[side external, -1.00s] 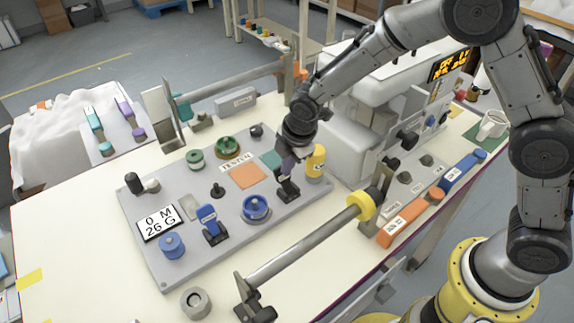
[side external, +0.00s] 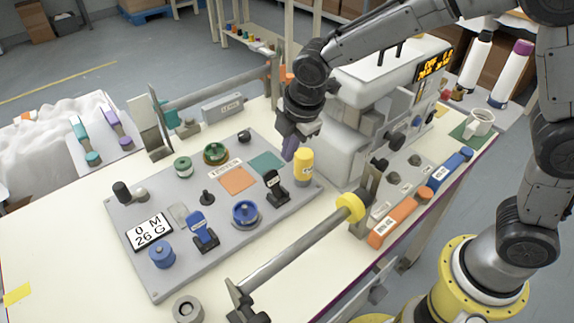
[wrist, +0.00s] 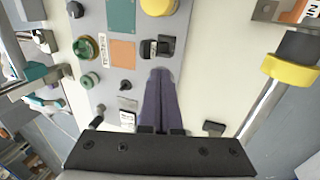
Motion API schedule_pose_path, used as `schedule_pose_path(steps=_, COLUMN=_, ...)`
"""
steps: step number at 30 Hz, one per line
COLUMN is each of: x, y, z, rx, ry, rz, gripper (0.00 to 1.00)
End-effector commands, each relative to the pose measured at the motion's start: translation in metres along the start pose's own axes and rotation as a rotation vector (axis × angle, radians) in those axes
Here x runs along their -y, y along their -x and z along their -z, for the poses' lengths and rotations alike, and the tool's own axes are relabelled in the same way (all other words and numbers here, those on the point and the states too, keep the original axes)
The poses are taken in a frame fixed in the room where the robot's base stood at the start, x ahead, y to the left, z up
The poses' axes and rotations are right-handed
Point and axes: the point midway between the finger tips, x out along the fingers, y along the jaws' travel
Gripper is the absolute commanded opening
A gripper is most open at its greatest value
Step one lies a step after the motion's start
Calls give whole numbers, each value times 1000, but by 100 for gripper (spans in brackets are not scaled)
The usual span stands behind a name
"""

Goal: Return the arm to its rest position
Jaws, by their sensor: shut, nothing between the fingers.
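My gripper (side external: 289,152) hangs above the grey control panel (side external: 150,275), beside the yellow knob (side external: 303,166) and up and to the right of the black lever switch (side external: 275,189). In the wrist view its two purple fingers (wrist: 160,88) lie together with nothing between them. The black lever switch also shows in the wrist view (wrist: 163,46), just beyond the fingertips. My gripper appears apart from the panel, with a gap above the switch.
A blue dial (side external: 245,213), a blue lever (side external: 202,229) and a green knob (side external: 216,153) sit on the panel. A white machine (side external: 345,130) stands close behind my gripper. A roller bar with a yellow collar (side external: 350,207) crosses the front right.

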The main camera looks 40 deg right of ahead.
Motion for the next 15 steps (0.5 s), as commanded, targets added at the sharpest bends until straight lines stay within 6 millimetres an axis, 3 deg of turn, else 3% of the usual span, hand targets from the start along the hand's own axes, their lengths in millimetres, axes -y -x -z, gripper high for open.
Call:
schedule_pose_path(steps=8, x=-9, y=25, z=-5, rx=0, ry=-13, rz=-9, gripper=0)
schedule_pose_path(steps=12, x=-20, y=62, z=-29, rx=-15, ry=-70, rz=-87, gripper=0)
schedule_pose_path(steps=15, x=-13, y=100, z=-56, rx=-27, ry=-140, rz=-151, gripper=0)
